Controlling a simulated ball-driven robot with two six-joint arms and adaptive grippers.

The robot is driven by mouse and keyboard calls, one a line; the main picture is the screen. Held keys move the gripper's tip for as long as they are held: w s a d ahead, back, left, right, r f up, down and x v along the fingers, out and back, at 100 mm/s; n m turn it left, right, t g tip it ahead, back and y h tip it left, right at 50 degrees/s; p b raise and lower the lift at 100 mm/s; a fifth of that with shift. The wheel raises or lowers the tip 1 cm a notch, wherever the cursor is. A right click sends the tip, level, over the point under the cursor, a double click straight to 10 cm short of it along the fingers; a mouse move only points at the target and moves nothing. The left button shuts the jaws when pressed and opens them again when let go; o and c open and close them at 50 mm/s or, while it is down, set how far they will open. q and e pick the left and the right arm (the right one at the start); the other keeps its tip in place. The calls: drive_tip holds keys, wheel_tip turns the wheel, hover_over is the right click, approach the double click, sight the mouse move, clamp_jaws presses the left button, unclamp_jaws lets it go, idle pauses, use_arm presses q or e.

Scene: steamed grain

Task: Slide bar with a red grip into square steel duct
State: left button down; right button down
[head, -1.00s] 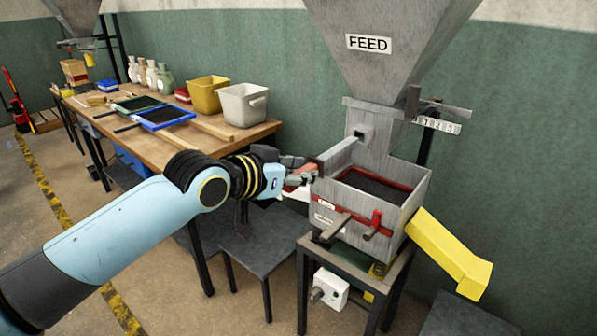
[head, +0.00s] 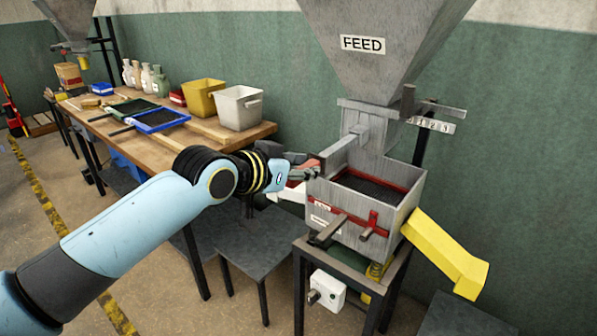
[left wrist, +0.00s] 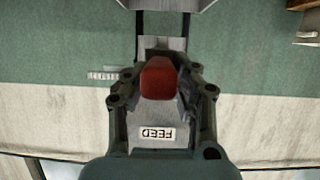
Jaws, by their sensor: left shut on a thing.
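My left gripper (head: 300,172) is shut on the red grip (head: 297,179) of a grey steel bar (head: 338,151). The grip shows clearly between the fingers in the left wrist view (left wrist: 158,78). The bar points away to the right, roughly level, above the box under the feed hopper. Its far end is at the front face of the square steel duct (head: 378,138) below the hopper. The bar end covers the opening, so I cannot tell whether it is inside. My right gripper is out of view.
The open steel box (head: 408,208) with dark contents and a red rim stands under the duct. A yellow chute (head: 447,252) slopes off its right side. A wooden bench (head: 185,140) with trays and bins is behind left. The FEED hopper (head: 385,30) hangs above.

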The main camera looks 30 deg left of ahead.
sight(344, 140)
use_arm(q)
drive_tip(key=shift+w+r, duration=0.1)
drive_tip(key=shift+w, duration=0.2)
drive_tip(key=shift+w, duration=0.2)
drive_tip(key=shift+w+d+b, duration=0.15)
drive_tip(key=shift+w+b, duration=0.35)
drive_tip(key=shift+w, duration=0.8)
drive_tip(key=shift+w, duration=0.1)
drive_tip(key=shift+w+d+b, duration=0.2)
drive_tip(key=shift+w+b, duration=0.55)
drive_tip(key=shift+w, duration=1.65)
drive_tip(key=shift+w+d+b, duration=0.2)
drive_tip(key=shift+w+b, duration=0.75)
drive_tip(key=shift+w, duration=1.4)
drive_tip(key=shift+w+r+b, duration=0.1)
drive_tip(key=shift+w+b, duration=0.25)
drive_tip(key=shift+w, duration=0.55)
drive_tip(key=c, duration=1)
unclamp_jaws()
